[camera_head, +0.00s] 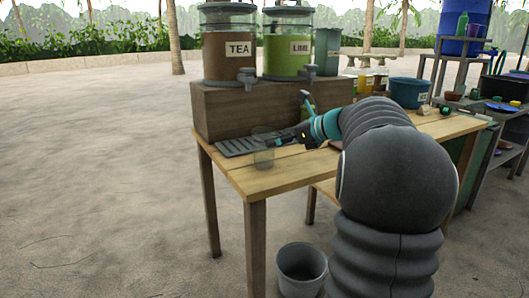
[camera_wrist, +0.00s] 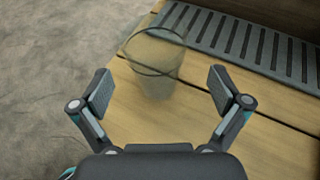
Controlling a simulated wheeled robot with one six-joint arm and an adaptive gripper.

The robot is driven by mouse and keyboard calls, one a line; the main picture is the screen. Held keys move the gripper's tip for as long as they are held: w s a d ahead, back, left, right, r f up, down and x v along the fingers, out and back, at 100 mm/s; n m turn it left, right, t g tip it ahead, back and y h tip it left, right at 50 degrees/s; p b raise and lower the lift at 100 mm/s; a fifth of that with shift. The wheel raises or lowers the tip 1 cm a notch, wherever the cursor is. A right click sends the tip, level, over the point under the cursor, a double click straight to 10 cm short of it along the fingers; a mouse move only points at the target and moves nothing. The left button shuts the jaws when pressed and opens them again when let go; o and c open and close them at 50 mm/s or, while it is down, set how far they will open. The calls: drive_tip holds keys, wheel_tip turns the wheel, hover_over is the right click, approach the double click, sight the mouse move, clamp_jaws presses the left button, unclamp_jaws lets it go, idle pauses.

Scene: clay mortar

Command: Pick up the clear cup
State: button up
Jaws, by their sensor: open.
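The clear cup (camera_head: 264,151) stands upright on the wooden table (camera_head: 282,178), near its left end and in front of the slatted drip tray (camera_head: 240,145). In the wrist view the clear cup (camera_wrist: 155,65) lies ahead of my gripper (camera_wrist: 160,92), roughly centred between the two fingers but beyond their tips. My gripper is open and empty, with the pads apart and not touching the cup. In the head view my gripper (camera_head: 290,138) is just right of the cup, its fingertips hard to make out.
Tea (camera_head: 235,48) and lime (camera_head: 289,50) dispensers stand on a wooden box (camera_head: 225,108) behind the tray. A blue bucket (camera_head: 409,92) is at the table's right. A grey bin (camera_head: 301,268) sits on the sand below. The table's left edge is close to the cup.

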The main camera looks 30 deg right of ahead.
drive_tip(key=shift+a+x, duration=0.15)
drive_tip(key=shift+x, duration=1.2)
drive_tip(key=shift+a+x, duration=0.15)
drive_tip(key=shift+x, duration=1.2)
drive_tip(key=shift+s+r, duration=0.15)
drive_tip(key=c, duration=1.2)
